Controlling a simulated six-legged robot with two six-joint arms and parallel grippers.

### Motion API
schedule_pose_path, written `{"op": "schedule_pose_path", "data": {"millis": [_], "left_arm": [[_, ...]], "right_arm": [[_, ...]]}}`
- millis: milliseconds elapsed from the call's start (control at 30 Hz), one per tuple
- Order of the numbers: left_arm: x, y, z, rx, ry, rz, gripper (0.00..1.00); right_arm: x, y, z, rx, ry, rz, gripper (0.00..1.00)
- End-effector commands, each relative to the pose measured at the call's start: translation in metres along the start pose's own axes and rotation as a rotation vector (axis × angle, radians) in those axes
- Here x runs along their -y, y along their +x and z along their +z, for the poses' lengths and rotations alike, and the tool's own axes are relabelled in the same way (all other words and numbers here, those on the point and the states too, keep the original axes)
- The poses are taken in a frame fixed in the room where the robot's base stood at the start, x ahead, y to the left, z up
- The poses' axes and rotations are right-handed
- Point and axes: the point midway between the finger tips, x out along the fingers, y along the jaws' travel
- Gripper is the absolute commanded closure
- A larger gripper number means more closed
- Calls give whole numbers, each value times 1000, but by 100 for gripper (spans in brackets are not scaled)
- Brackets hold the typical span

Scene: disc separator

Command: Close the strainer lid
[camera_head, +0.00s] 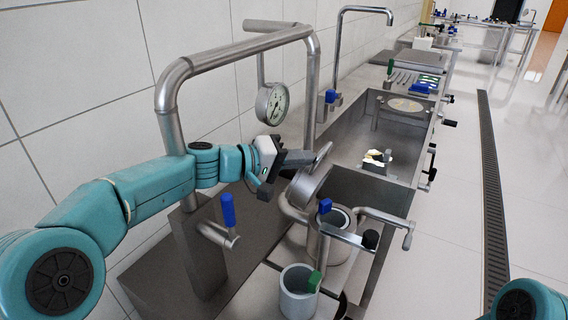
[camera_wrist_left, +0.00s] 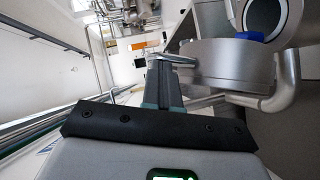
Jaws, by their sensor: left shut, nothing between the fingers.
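The strainer lid (camera_head: 312,182) is a round steel disc standing tilted up at the left side of the strainer pot (camera_head: 337,222), whose mouth is uncovered. A steel handle (camera_head: 323,155) sticks out from the lid's upper part. My left gripper (camera_head: 312,157) is shut and empty, its fingertips right beside the handle; I cannot tell if they touch. In the left wrist view, my gripper fingers (camera_wrist_left: 162,72) point at the handle, with the lid's steel rim (camera_wrist_left: 228,62) to their right. Only a teal part of my right arm shows at bottom right; its gripper is out of view.
A bent steel pipe with a pressure gauge (camera_head: 272,103) rises behind my left gripper. Valves with blue handles (camera_head: 228,210) and green handles (camera_head: 315,281) stand around the strainer. A grey cup-like vessel (camera_head: 297,296) is in front, and a steel basin (camera_head: 375,150) lies behind.

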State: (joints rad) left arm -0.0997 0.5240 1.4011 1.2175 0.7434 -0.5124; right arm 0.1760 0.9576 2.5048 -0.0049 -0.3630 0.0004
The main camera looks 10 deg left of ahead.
Motion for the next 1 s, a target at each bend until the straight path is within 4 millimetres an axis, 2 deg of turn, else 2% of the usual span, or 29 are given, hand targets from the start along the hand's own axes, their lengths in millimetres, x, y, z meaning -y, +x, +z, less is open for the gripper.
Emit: {"op": "schedule_pose_path", "data": {"millis": [100, 333, 1000], "left_arm": [[-2, 8, 12, 4, 54, -38, 100], [-6, 16, 22, 1, 122, -88, 100], [-9, 18, 25, -1, 146, -104, 100]], "right_arm": [[-2, 6, 0, 0, 0, 0, 57], [-3, 9, 0, 0, 0, 0, 57], [-3, 9, 0, 0, 0, 0, 57]]}}
